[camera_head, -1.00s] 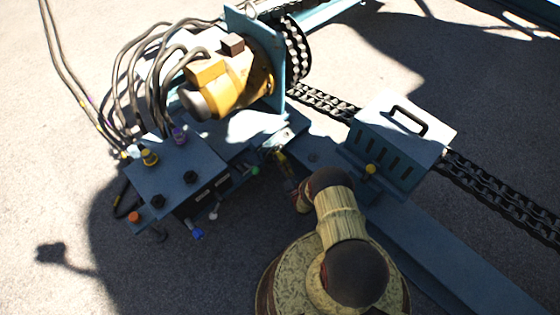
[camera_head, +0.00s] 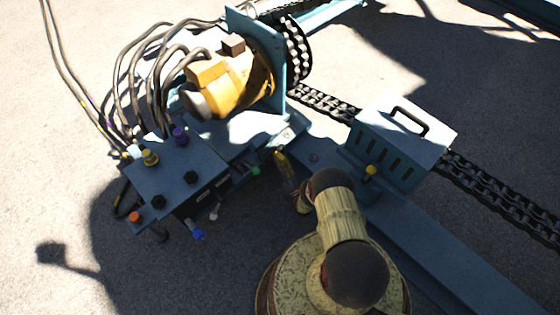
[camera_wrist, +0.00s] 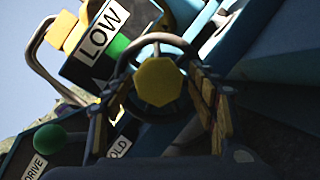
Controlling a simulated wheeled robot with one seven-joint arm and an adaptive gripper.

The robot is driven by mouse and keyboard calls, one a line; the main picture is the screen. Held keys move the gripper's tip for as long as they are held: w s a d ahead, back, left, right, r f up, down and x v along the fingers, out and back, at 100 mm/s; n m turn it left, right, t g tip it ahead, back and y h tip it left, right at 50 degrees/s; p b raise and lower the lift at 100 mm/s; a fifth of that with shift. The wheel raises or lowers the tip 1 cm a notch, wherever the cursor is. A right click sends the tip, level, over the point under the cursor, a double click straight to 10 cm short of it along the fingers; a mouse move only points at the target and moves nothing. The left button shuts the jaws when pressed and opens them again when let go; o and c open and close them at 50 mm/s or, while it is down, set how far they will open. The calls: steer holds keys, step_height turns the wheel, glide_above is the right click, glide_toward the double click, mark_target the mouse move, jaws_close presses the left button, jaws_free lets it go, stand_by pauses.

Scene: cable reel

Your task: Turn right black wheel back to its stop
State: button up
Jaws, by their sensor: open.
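In the wrist view a dark ring-shaped wheel with a yellow faceted hub (camera_wrist: 158,82) faces me. My gripper (camera_wrist: 155,105) is open, one finger on each side of the wheel; I cannot tell whether they touch its rim. In the head view my gripper (camera_head: 284,164) is small, beside the right end of the blue control box (camera_head: 172,168), and its fingers are hard to make out. Two black knobs stand on the box top, a right one (camera_head: 190,177) and a left one (camera_head: 158,202). I cannot match the wheel between my fingers to either knob.
The wrist view shows a LOW label (camera_wrist: 102,34), a green ball knob (camera_wrist: 48,140) and a DRIVE label (camera_wrist: 35,167). In the head view coloured levers line the box front, including a blue one (camera_head: 197,234). A yellow motor (camera_head: 235,85) and a chain cover (camera_head: 400,135) stand nearby.

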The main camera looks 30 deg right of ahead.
steer(key=v, duration=1.2)
